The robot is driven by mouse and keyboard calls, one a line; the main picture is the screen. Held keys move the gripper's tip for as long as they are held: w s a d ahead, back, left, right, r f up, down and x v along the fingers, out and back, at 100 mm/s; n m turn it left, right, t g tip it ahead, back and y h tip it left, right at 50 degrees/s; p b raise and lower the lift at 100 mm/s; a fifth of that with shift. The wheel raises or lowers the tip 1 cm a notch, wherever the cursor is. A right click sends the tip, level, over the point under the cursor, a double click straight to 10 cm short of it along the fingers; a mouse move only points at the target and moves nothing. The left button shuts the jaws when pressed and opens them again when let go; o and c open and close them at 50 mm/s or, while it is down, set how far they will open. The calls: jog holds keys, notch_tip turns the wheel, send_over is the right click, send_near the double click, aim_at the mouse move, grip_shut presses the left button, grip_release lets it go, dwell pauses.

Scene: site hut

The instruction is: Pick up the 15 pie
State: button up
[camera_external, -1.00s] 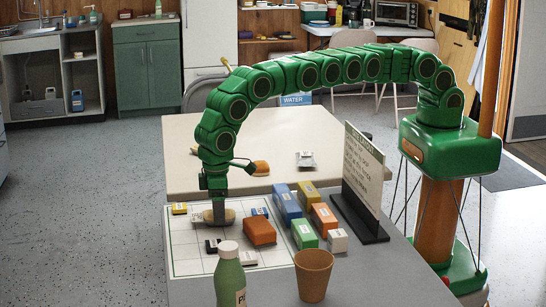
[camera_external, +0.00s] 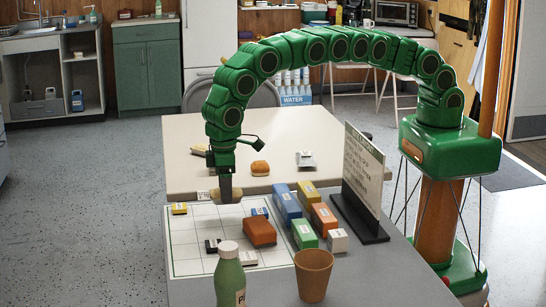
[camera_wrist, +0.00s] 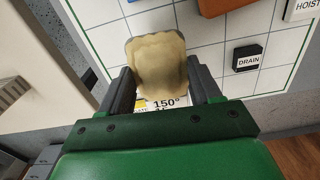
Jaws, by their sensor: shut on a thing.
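The pie (camera_wrist: 157,62) is a tan, rounded block with a paler, uneven top. In the wrist view it sits between the two dark fingers of my gripper (camera_wrist: 163,82), which is shut on it. In the external view my gripper (camera_external: 226,190) hangs pointing down, a little above the white gridded mat (camera_external: 190,255). A white label reading "150°" (camera_wrist: 167,104) shows just past the pie in the wrist view, partly covered by my gripper.
A green bottle (camera_external: 229,275), a brown cup (camera_external: 313,275) and an upright sign (camera_external: 362,175) are around the mat. A beige table (camera_external: 290,130) lies behind.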

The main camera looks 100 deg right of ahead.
jog(key=shift+s+d+r, duration=0.1)
jog(key=shift+s+r, duration=0.15)
jog(key=shift+r, duration=0.3)
jog(key=shift+s+d+r, duration=0.3)
jog(key=shift+s+r, duration=0.5)
jog(key=shift+s, duration=0.1)
jog(key=shift+s+d+r, duration=0.25)
jog(key=shift+s+r, duration=0.5)
jog(key=shift+s, duration=0.1)
jog(key=s+d+r, duration=0.2)
jog(key=s+r, duration=0.1)
jog(key=s, duration=0.4)
jog(key=shift+d, duration=0.25)
